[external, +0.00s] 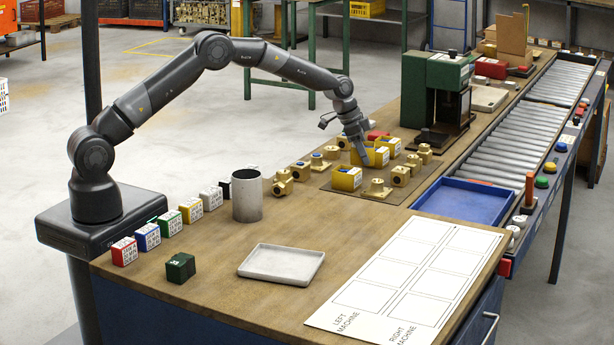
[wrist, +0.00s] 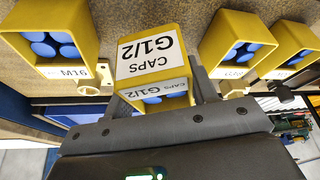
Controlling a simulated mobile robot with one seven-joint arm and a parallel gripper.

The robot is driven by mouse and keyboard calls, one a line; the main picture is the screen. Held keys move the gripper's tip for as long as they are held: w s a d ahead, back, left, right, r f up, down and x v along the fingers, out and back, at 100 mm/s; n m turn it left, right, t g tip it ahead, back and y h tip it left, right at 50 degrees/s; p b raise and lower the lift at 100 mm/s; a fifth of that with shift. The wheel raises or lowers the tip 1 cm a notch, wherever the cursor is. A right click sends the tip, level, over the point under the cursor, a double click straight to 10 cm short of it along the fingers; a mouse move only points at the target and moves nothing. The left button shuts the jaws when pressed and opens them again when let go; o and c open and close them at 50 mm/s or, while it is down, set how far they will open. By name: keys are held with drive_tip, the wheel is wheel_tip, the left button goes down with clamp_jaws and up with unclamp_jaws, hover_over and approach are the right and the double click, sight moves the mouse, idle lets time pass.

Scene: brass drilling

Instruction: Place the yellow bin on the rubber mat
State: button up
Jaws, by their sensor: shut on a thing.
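My gripper (external: 361,152) is shut on a yellow bin (external: 362,158), seen low among other yellow bins. In the wrist view this bin (wrist: 148,27) lies by the fingers, with a white label reading CAPS G1/2. A second, smaller G1/2 label and blue caps show just below it; I cannot tell if they belong to the same bin. A thin brownish mat (external: 408,190) lies on the bench under brass fittings and bins. Whether the held bin touches a surface is hidden.
Other yellow bins with blue caps stand close by, one at left (wrist: 85,25) and one at right (wrist: 210,55). Brass fittings (external: 377,187) crowd the mat. A green press (external: 435,95) stands behind; a blue tray (external: 465,202) lies right.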

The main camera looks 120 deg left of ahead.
drive_tip(key=shift+f, duration=2.05)
drive_tip(key=o, duration=1)
drive_tip(key=shift+f, duration=0.1)
drive_tip(key=v, duration=1.2)
drive_tip(key=shift+s, duration=0.1)
